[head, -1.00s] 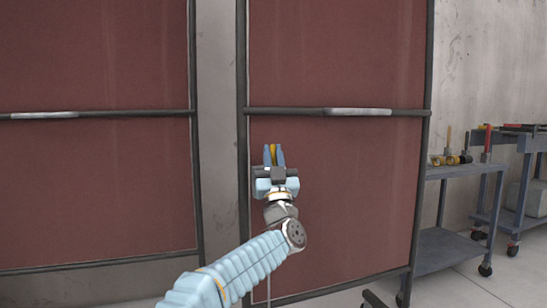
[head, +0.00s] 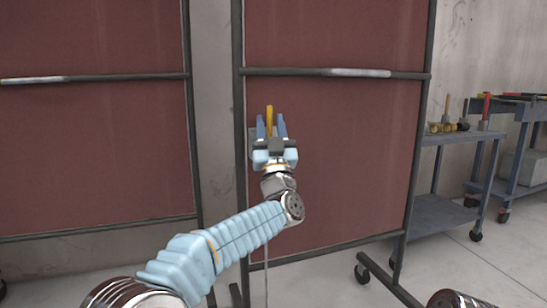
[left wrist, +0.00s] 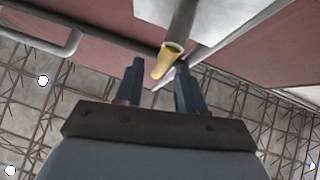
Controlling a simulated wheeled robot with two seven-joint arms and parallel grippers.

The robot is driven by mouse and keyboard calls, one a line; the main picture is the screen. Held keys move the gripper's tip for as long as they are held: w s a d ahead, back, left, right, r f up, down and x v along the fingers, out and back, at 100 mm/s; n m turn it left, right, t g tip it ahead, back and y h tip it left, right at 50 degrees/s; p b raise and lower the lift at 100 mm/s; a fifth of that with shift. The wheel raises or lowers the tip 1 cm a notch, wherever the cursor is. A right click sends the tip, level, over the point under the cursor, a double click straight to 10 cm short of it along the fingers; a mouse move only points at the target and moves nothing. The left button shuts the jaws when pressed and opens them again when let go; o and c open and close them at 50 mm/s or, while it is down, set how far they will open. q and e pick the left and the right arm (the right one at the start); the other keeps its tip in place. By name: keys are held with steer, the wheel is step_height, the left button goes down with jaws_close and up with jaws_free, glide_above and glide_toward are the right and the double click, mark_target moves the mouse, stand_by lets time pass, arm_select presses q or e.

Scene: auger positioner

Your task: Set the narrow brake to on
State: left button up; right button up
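A yellow-ended lever (head: 269,120), which looks like the brake handle, stands upright in front of the right-hand red panel. Its end rises above my left gripper's fingertips. My left gripper (head: 271,127) is open, with one blue finger on each side of the lever in the head view. In the left wrist view, the lever's yellow tip (left wrist: 164,63) on a grey shaft lies between the fingers (left wrist: 157,85), closer to the right one. I cannot tell whether it touches that finger. The lever's lower part is hidden behind the gripper. My right gripper is not in view.
Two framed red panels fill the middle and left, the right one (head: 345,160) directly behind the gripper. A dark rail (head: 300,72) crosses it above the fingers. A grey cart (head: 450,140) with small tools stands at the right.

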arm_select(q)
steer(key=a+b+v, duration=0.1)
steer(key=v, duration=1)
steer(key=shift+d, duration=0.4)
steer(key=shift+f, duration=0.1)
